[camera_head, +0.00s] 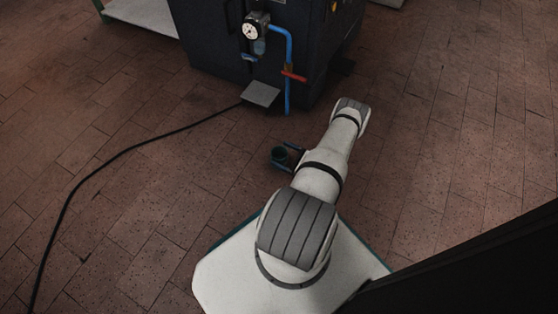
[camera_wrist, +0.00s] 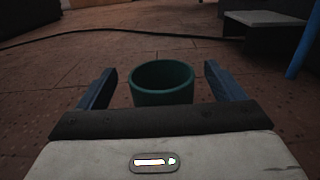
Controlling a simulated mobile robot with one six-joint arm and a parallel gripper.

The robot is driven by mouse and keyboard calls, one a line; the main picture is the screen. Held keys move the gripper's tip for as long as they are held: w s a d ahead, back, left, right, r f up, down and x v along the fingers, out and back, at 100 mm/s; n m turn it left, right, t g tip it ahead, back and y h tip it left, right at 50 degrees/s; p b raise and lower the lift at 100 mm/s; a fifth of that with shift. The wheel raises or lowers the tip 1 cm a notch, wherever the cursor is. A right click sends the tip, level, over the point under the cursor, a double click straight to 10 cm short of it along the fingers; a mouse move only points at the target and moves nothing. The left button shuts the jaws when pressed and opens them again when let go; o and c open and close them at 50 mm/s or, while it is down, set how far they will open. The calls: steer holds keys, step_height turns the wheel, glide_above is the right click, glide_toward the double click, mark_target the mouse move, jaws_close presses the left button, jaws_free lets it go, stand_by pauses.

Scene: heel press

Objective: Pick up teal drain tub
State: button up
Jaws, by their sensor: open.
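The teal drain tub (camera_wrist: 162,84) is a small round open-topped tub. In the wrist view it stands upright between the two blue fingers of my gripper (camera_wrist: 158,84), with floor visible on both sides of it, so neither finger appears to touch it. Its lower part is hidden behind my gripper's dark crossbar. In the head view the tub (camera_head: 279,154) sits on the brick floor left of my arm, with a finger of my gripper (camera_head: 285,157) close beside it. My gripper is open, and the rest of it is partly hidden by my arm.
A dark machine (camera_head: 215,40) with a gauge, a blue pipe (camera_head: 289,60) and a red valve handle (camera_head: 294,75) stands beyond the tub. A grey pedal (camera_head: 260,94) sits at its base. A black cable (camera_head: 130,148) runs across the floor at left. Brick floor around the tub is clear.

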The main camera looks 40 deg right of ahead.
mark_target(273, 150)
steer(key=x, duration=0.1)
steer(key=b+x, duration=0.1)
steer(key=shift+w+a+f, duration=0.1)
steer(key=shift+w+f, duration=0.15)
steer(key=shift+w, duration=0.1)
steer(key=shift+w+a+r, duration=0.15)
steer(key=shift+w+a, duration=0.05)
steer(key=shift+w, duration=0.3)
steer(key=shift+c, duration=0.6)
steer(key=c, duration=0.9)
